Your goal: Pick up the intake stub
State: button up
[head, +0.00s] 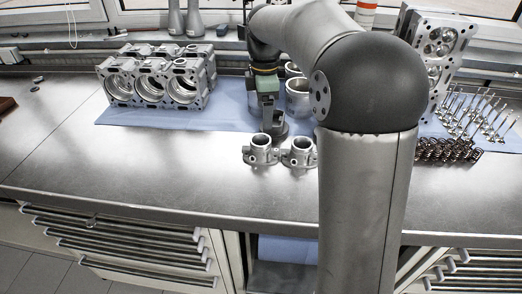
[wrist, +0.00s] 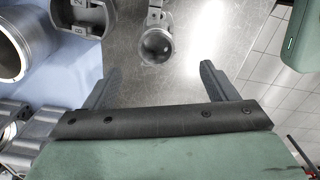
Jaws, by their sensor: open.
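Two small silver intake stubs stand side by side near the middle of the bench in the head view, a left one (head: 260,152) and a right one (head: 299,154). Each has a round upright bore and side lugs. My gripper (head: 268,101) is behind and above them, partly seen beside my arm. In the wrist view my gripper (wrist: 160,69) is open, with nothing between its two dark fingers. One stub (wrist: 157,47) shows just beyond the fingertips, roughly centred between them. I cannot tell which of the two it is.
An engine block (head: 158,82) stands on a blue mat (head: 128,116) at the back left. A metal cylinder (head: 298,95) stands behind the stubs. Springs (head: 447,150) and valves (head: 478,113) are at right. The bench's left front (head: 130,165) is clear.

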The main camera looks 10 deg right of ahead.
aim_at(260, 147)
notch_tip(260, 147, down, 9)
jog(key=shift+r, duration=0.15)
jog(key=shift+w+a+f+p, duration=0.15)
jog(key=shift+f, duration=0.75)
jog(key=shift+w+a+f+p, duration=0.1)
jog(key=shift+a+f, duration=0.05)
jog(key=shift+f, duration=0.75)
jog(key=shift+w+a+f+p, duration=0.15)
jog(key=shift+f, duration=0.75)
jog(key=c, duration=1.2)
jog(key=shift+c, duration=0.4)
jog(key=shift+r, duration=0.15)
